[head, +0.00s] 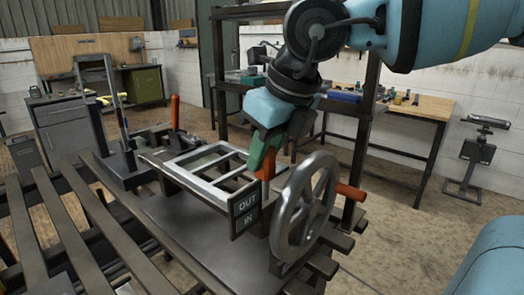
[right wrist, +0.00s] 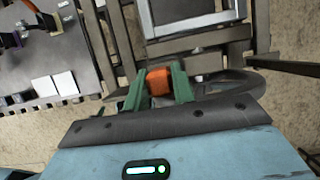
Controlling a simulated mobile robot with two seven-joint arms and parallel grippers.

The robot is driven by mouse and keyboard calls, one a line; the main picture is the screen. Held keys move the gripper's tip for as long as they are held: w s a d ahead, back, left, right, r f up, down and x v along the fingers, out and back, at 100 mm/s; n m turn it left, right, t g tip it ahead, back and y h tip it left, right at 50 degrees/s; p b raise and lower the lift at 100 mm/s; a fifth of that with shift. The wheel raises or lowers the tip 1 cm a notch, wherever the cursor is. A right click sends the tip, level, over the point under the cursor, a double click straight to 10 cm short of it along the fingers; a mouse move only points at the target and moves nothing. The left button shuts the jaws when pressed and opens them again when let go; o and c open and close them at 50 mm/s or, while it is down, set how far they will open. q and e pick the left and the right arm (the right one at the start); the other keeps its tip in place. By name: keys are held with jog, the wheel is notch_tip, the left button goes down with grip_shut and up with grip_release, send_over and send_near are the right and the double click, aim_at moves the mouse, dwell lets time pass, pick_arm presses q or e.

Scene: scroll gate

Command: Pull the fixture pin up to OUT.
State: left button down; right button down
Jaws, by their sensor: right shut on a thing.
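The fixture pin (head: 266,168) has an orange grip and stands upright behind the handwheel, at the near end of the pale metal frame. My right gripper (head: 264,152) comes down from above with its green fingers shut on the orange grip. In the right wrist view the orange top of the pin (right wrist: 159,81) sits between the two green fingers (right wrist: 158,88). A dark sign (head: 245,208) reading OUT above IN stands just left of the pin. The pin's lower part is hidden, so its height against the sign is hard to tell. My left gripper is not in view.
A grey spoked handwheel (head: 303,210) stands close in front of the pin, with an orange handle (head: 350,192) at its right. The pale ladder-like frame (head: 210,165) lies to the left. Another orange lever (head: 175,112) stands farther back. Open floor lies to the right.

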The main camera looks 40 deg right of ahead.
jog(key=shift+w+r, duration=0.1)
jog(key=shift+r, duration=0.3)
jog(key=c, duration=1.4)
grip_release()
jog(key=shift+o, duration=1.2)
jog(key=shift+f, duration=0.15)
jog(key=v, duration=0.8)
jog(key=shift+f, duration=0.15)
